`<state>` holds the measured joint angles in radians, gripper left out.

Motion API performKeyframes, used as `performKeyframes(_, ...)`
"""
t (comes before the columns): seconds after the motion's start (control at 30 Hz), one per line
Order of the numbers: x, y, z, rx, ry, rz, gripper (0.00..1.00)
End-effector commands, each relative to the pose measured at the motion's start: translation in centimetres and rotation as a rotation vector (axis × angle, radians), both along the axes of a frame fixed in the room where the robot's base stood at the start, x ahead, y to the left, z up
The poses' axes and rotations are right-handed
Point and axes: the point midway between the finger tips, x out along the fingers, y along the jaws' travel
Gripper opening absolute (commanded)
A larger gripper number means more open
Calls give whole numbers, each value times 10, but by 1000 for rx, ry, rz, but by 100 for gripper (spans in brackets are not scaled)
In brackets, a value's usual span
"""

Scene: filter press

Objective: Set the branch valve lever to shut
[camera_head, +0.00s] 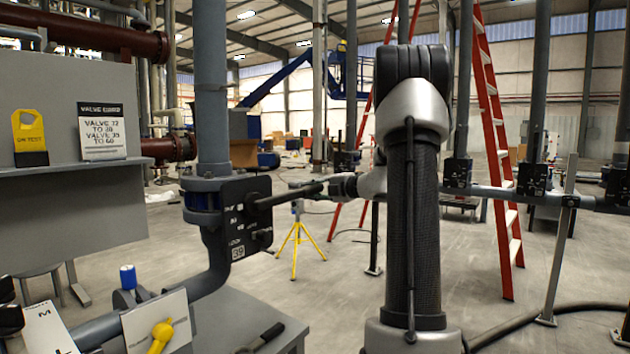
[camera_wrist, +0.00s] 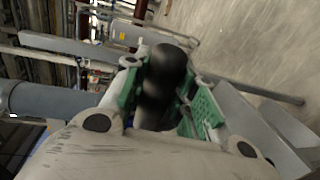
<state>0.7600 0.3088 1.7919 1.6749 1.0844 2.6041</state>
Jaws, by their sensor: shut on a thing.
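A black valve lever (camera_head: 286,195) sticks out to the right from a dark plate (camera_head: 237,225) numbered 39, on a grey-blue vertical pipe. The lever lies nearly level, and its outer end reaches my gripper (camera_head: 335,187). In the wrist view my gripper (camera_wrist: 168,98) has its green pads on both sides of the rounded black lever end (camera_wrist: 166,68), shut on it. The other markings on the plate are too small to read surely, so I cannot tell which position the lever marks.
A grey panel (camera_head: 70,215) with a valve guard sign (camera_head: 102,131) stands at the left. Below are a yellow handle (camera_head: 160,336) and a blue-capped fitting (camera_head: 128,277). A red ladder (camera_head: 497,150) and yellow tripod (camera_head: 297,246) stand behind. Open floor lies between.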

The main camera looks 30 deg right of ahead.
Motion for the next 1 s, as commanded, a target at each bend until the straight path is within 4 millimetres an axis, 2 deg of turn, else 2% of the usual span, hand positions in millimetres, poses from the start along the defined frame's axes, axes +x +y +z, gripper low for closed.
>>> performKeyframes(0.2,0,0,-8,33,13,-3,0)
performKeyframes(0.6,-1,0,-12,40,20,-2,0)
performKeyframes(0.63,-1,0,-12,40,20,-2,32)
performKeyframes(0.73,-1,0,-12,39,20,-1,50)
performKeyframes(1.0,-1,0,-10,36,15,0,50)
